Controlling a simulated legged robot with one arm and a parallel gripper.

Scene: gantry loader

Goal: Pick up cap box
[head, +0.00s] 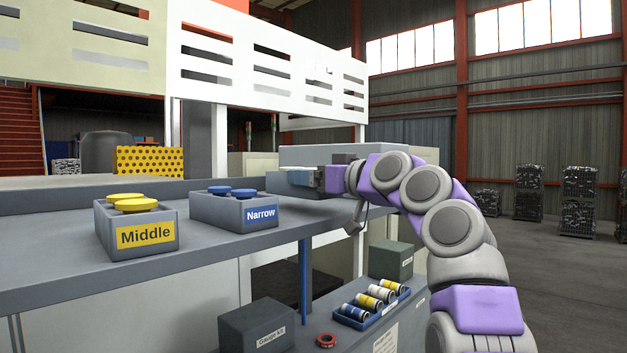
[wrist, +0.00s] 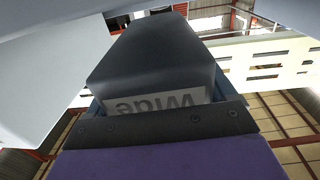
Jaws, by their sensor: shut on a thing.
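Three cap boxes are in play. A grey box marked Middle (head: 122,238) with yellow caps and a grey box marked Narrow (head: 232,215) with blue caps stand on the grey shelf (head: 60,265) in the head view. My gripper (head: 322,180) is at the shelf's right end, shut on a third box (head: 288,184), partly hidden by the jaws. In the wrist view this dark grey box (wrist: 150,60) shows a white label reading Wide, upside down, right against the jaw. Its contents are hidden. I cannot tell whether it touches the shelf.
A long grey block (head: 330,153) lies behind my gripper. Below the shelf, a lower bench holds a Gauge kit box (head: 258,328), a blue tray (head: 360,319) of several cylinders, a red ring (head: 326,341) and a green-grey box (head: 391,260). A blue post (head: 304,270) stands under the shelf edge.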

